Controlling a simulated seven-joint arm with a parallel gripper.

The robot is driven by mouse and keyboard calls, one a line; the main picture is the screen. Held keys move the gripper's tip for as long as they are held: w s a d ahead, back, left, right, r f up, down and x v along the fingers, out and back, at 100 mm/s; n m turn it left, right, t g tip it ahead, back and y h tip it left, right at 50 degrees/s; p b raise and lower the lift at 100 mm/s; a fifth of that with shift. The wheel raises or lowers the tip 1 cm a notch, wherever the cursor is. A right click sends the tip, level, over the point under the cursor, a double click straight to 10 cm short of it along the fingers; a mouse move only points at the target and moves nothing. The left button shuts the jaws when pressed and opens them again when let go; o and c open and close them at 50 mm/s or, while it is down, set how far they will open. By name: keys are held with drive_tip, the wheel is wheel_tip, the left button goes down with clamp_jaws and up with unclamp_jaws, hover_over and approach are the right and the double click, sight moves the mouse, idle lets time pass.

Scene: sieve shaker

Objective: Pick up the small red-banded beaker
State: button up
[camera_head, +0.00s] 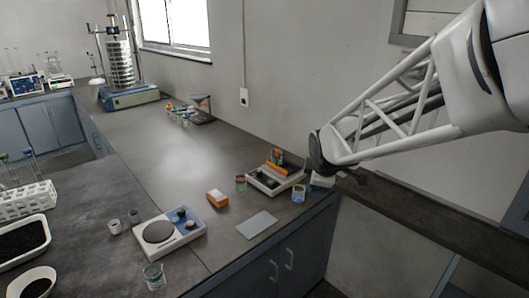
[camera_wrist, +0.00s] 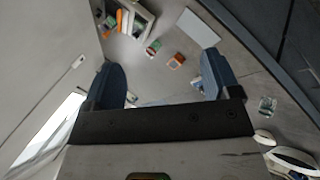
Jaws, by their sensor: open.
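A small glass beaker (camera_head: 240,183) with reddish and green colouring stands on the dark bench, just left of the electronic tray. It looks like the red-banded one, but the band is small and hard to read. In the wrist view it (camera_wrist: 153,47) lies beyond the fingers, near the middle. Another small beaker (camera_head: 299,194), with blue and yellow colouring, stands at the tray's right front. My gripper (camera_head: 336,178) is above the bench's right end, right of both beakers. In the wrist view its two blue fingers (camera_wrist: 163,76) are wide apart with nothing between them.
The tray (camera_head: 262,184) with orange and green parts stands between the beakers. An orange box (camera_head: 217,198), a grey card (camera_head: 257,224) and a balance (camera_head: 184,222) lie in front. A larger glass beaker (camera_head: 153,275) stands near the front. The bench centre is clear.

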drive_tip(key=w+a+f+n+t, duration=0.1)
drive_tip(key=w+a+f+n, duration=0.15)
drive_tip(key=w, duration=0.25)
drive_tip(key=w+a+f+n+t, duration=0.1)
drive_tip(key=w+a+f+n, duration=0.1)
drive_tip(key=w+a+n, duration=0.3)
drive_tip(key=n+t+y, duration=0.2)
drive_tip(key=n+y, duration=0.2)
drive_tip(key=n, duration=0.8)
approach(242, 186)
drive_tip(key=d+r, duration=0.5)
drive_tip(key=d, duration=0.1)
drive_tip(key=w+a+f+n, duration=0.1)
drive_tip(key=a+f, duration=0.1)
drive_tip(key=w+a+f+n+y, duration=0.1)
drive_tip(key=a+f+n, duration=0.1)
drive_tip(key=f, duration=0.1)
drive_tip(key=w+a+f+n+t, duration=0.1)
drive_tip(key=w+a+f+n, duration=0.1)
drive_tip(key=f, duration=0.1)
drive_tip(key=shift+a+n+y, duration=0.25)
drive_tip(key=shift+a+y, duration=0.05)
drive_tip(key=shift+a, duration=0.1)
drive_tip(key=shift+w, duration=0.1)
drive_tip(key=shift+x, duration=1.15)
drive_tip(key=shift+x, duration=2.6)
